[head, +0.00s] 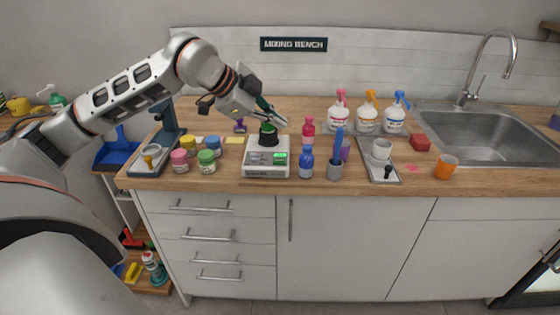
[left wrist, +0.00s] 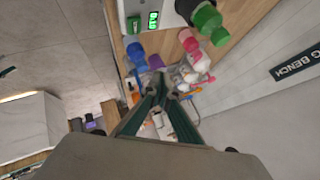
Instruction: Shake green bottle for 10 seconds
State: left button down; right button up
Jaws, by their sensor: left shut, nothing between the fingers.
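The green bottle (head: 268,128) stands in the black cup on top of a white mixer (head: 258,171) with a lit green display. In the left wrist view the green bottle (left wrist: 207,18) shows at the top edge, beside the same display. My left gripper (head: 284,122) is just above and to the right of the bottle, apart from it. In the left wrist view its fingertips (left wrist: 164,86) are together with nothing between them. My right gripper is in neither view.
Small jars with pink, yellow, green and blue lids (head: 207,161) stand left of the mixer. Spray bottles (head: 367,118) and a sink (head: 490,135) lie further right.

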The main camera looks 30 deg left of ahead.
pick_arm(q)
jog(key=b, duration=0.4)
send_over(278, 161)
notch_tip(278, 161, down, 7)
jog(key=shift+a+f, duration=0.1)
jog(key=shift+f, duration=0.05)
jog(key=shift+s+f, duration=0.1)
jog(key=shift+f, duration=0.2)
jog(key=shift+f+b, duration=0.3)
jog(key=shift+b, duration=0.15)
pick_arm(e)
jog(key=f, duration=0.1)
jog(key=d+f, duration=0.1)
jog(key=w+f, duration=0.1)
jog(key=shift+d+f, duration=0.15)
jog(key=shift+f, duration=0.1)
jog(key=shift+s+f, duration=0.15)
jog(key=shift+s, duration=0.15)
pick_arm(q)
jog(key=shift+f+b, duration=0.4)
jog(key=shift+b, duration=0.05)
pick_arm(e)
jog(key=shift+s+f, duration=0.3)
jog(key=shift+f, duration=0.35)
